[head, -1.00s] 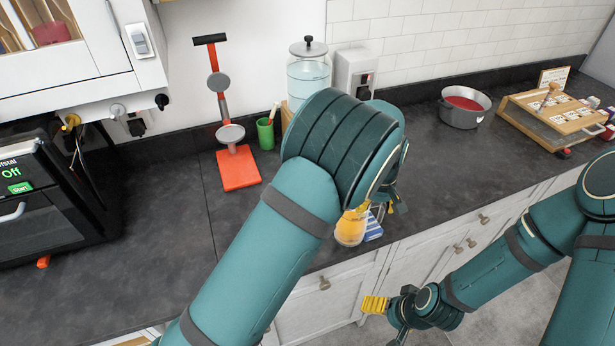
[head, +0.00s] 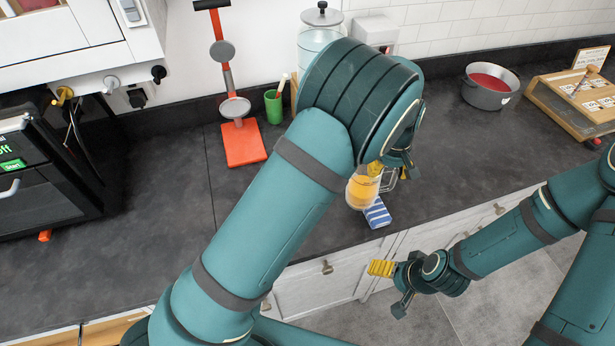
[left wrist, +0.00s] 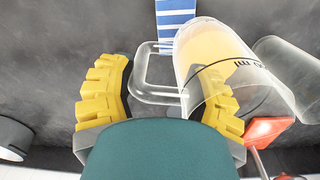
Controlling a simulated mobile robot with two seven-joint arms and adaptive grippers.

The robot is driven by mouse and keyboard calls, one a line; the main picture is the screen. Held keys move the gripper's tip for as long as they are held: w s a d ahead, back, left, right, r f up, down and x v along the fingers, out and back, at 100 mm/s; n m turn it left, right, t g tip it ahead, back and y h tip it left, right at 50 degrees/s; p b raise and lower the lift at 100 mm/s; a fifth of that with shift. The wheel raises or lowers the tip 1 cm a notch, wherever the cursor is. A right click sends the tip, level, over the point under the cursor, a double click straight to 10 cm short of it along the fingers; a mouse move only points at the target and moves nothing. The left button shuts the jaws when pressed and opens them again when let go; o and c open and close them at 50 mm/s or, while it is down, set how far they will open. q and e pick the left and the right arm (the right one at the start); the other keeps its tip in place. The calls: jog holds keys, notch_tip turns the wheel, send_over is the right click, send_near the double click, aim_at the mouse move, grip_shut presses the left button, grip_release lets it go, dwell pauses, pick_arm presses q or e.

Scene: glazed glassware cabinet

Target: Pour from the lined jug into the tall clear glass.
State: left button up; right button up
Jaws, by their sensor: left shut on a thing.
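The lined jug (head: 361,190) is clear, holds orange liquid, and is partly hidden by my left arm in the head view. In the left wrist view the jug (left wrist: 215,65) shows a dark line and "ml" lettering, with its clear handle towards the yellow fingers. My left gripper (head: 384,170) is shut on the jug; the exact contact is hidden. A clear, empty-looking glass (left wrist: 287,70), likely the tall one, is beside the jug in the left wrist view; my arm seems to hide it in the head view. My right gripper (head: 388,286) is open and empty, low before the cabinets.
A blue-striped cloth (head: 377,213) lies near the counter's front edge. A red stand (head: 244,143), a green cup (head: 273,104) and a lidded clear container (head: 320,35) stand behind. A grey pot (head: 490,86) and wooden rack (head: 575,105) are right.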

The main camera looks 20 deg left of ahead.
pick_arm(q)
jog(key=shift+s+a+r+t+h, duration=0.15)
jog(key=shift+a+r+h, duration=0.15)
jog(key=shift+r+h, duration=0.15)
jog(key=shift+s+a+r+t+h, duration=0.1)
jog(key=shift+a+r+t+h, duration=0.05)
jog(key=shift+a+r+h, duration=0.25)
jog(key=s+a+r+t+h+b, duration=0.2)
jog(key=a+r+t+h+b, duration=0.1)
jog(key=a+r+h+b, duration=0.4)
jog(key=shift+s+a+r+t+h+b, duration=0.2)
jog(key=shift+s+r+t+h+b, duration=0.15)
jog(key=shift+h+b, duration=0.7)
jog(key=shift+s+a+r+h, duration=0.15)
jog(key=shift+r+h, duration=0.1)
jog(key=shift+h, duration=0.15)
